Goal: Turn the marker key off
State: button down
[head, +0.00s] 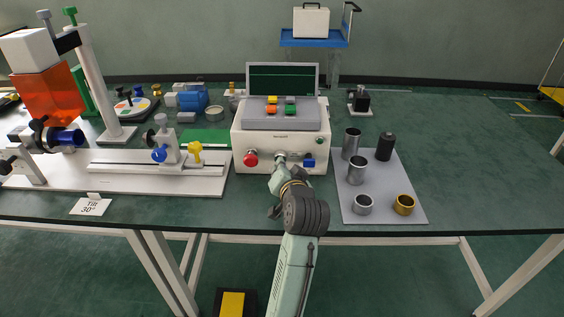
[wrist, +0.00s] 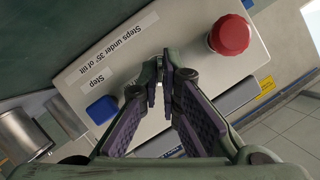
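The white control box (head: 253,142) stands on the green bench, with a screen and coloured buttons on top. Its front carries a red mushroom button (head: 250,159) on the left and a blue button (head: 309,163) on the right. My gripper (head: 281,165) is at the front panel between these two. In the wrist view my gripper's fingertips (wrist: 160,82) are close together at the panel, with a narrow gap between the pads. The red button (wrist: 230,35) and blue button (wrist: 102,109) lie on either side. The marker key is not clearly visible; the fingers cover that spot.
A grey tray (head: 384,213) with metal cylinders and rings lies right of the box. A white rail fixture (head: 120,178) with blue and yellow knobs stands to the left. Panel labels (wrist: 118,50) read "Step" and "Steps under 35° of tilt".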

jog(key=shift+a+r+n+g+h+p, duration=0.15)
jog(key=shift+n+g+h+p, duration=0.15)
jog(key=shift+n+h+p, duration=0.7)
jog(key=shift+a+n+h+p, duration=0.1)
jog(key=shift+n+h+p, duration=0.5)
jog(key=shift+n+p, duration=0.5)
jog(key=shift+n, duration=0.3)
jog(key=c, duration=1.8)
grip_release()
jog(key=v, duration=0.7)
jog(key=shift+s, duration=0.3)
